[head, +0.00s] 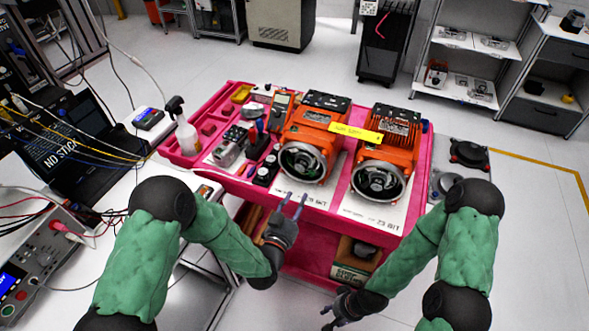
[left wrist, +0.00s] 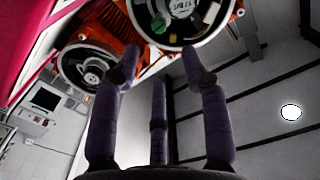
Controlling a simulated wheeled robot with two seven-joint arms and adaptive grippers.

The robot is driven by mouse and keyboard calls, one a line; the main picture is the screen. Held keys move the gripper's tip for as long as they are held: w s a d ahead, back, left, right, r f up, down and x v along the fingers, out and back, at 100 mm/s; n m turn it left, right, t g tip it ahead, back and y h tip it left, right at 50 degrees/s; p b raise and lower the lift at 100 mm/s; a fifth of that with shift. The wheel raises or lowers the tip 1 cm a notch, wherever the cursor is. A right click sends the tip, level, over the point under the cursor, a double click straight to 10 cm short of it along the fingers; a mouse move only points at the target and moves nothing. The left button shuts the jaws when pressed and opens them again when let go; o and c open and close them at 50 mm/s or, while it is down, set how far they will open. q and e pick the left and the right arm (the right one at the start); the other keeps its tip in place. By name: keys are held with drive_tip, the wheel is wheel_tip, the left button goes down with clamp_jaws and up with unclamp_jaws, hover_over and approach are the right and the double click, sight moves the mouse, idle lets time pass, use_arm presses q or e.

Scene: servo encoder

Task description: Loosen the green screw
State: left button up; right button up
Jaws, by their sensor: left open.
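Two orange servo motors, a left one (head: 309,137) and a right one (head: 387,152), stand on the pink cart with their round open ends facing me. In the left wrist view a small green part (left wrist: 158,26) shows inside the nearer round end (left wrist: 180,15). I cannot tell for sure that it is the green screw. In the head view no green screw can be made out. My left gripper (head: 294,197) is open and empty, just below and in front of the left motor, apart from it. My right gripper (head: 327,317) is low in front of the cart, empty, its fingers apart.
The pink cart (head: 217,168) also holds a spray bottle (head: 186,133), a multimeter and small tools at its left. A yellow label (head: 356,132) hangs between the motors. A laptop (head: 75,145) and a power supply (head: 47,257) stand on the left bench.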

sight(311, 176)
use_arm(q)
drive_tip(key=b+x, duration=0.1)
drive_tip(key=x, duration=0.9)
drive_tip(key=shift+d+f, duration=0.1)
clamp_jaws()
